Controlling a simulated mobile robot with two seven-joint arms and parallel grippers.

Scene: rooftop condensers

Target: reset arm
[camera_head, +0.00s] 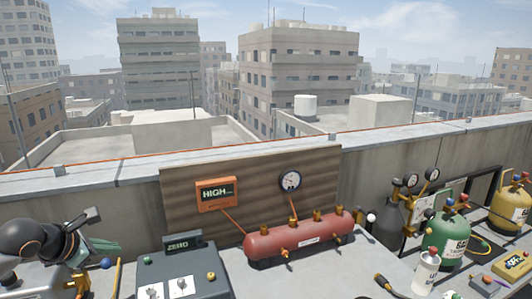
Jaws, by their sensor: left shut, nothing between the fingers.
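My left gripper (108,246) is at the lower left, its dark arm coming in from the left edge. Its greenish fingers point right and are shut with nothing between them. It is to the left of the grey box with the "ZERO" display (178,247) and apart from the red tank. My right gripper is not in view.
A red horizontal tank (298,236) with brass valves stands before a wooden board (250,170) bearing an orange "HIGH" display (217,193) and a round gauge (291,181). Green (447,232) and yellow (510,208) cylinders and a white canister (426,272) crowd the right.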

